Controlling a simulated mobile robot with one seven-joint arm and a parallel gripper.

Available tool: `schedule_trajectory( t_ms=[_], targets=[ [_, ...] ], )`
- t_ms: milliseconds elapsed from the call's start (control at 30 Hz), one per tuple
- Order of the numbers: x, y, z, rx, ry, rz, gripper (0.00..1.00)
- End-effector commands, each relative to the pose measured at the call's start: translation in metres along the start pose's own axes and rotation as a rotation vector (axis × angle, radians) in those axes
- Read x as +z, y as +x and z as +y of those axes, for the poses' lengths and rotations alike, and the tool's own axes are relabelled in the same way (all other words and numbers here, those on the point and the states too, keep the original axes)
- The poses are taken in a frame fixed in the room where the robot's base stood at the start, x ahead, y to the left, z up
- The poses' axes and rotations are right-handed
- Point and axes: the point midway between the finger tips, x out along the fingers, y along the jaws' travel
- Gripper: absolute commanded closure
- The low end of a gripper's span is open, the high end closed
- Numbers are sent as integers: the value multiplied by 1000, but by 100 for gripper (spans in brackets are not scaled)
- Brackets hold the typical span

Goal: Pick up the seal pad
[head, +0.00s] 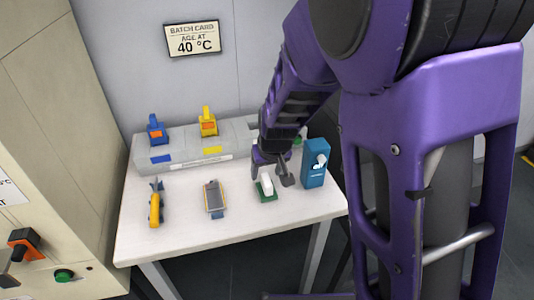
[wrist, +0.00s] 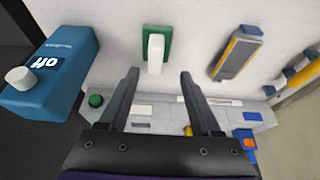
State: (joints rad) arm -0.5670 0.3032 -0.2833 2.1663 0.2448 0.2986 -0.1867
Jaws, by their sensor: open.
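The seal pad, which I take to be the upright white block (head: 267,184) on a green base (head: 267,198), stands on the white table near its right end. In the wrist view the white block (wrist: 155,52) lies just beyond and between my fingertips, with its green base (wrist: 166,33) behind it. My gripper (head: 272,170) is open and empty, with one finger on each side of the block's top in the head view. I cannot tell whether the fingers touch it.
A blue box with a dial (head: 315,163) stands close to the right. A grey handheld device (head: 214,197) and a yellow tool (head: 155,206) lie to the left. A long grey fixture (head: 180,155) with blue (head: 156,130) and yellow (head: 207,121) handles runs behind.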

Motion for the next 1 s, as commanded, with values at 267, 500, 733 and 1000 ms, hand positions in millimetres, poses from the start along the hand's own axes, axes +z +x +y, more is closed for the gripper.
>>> schedule_trajectory(
  t_ms=[267, 500, 733, 1000],
  targets=[
    [0, 25, 1, 1, -1, 0, 35],
    [0, 60, 9, 1, 0, -2, 35],
    [-1, 73, 8, 1, -1, 1, 35],
    [-1, 73, 8, 0, -1, 1, 53]
  ],
)
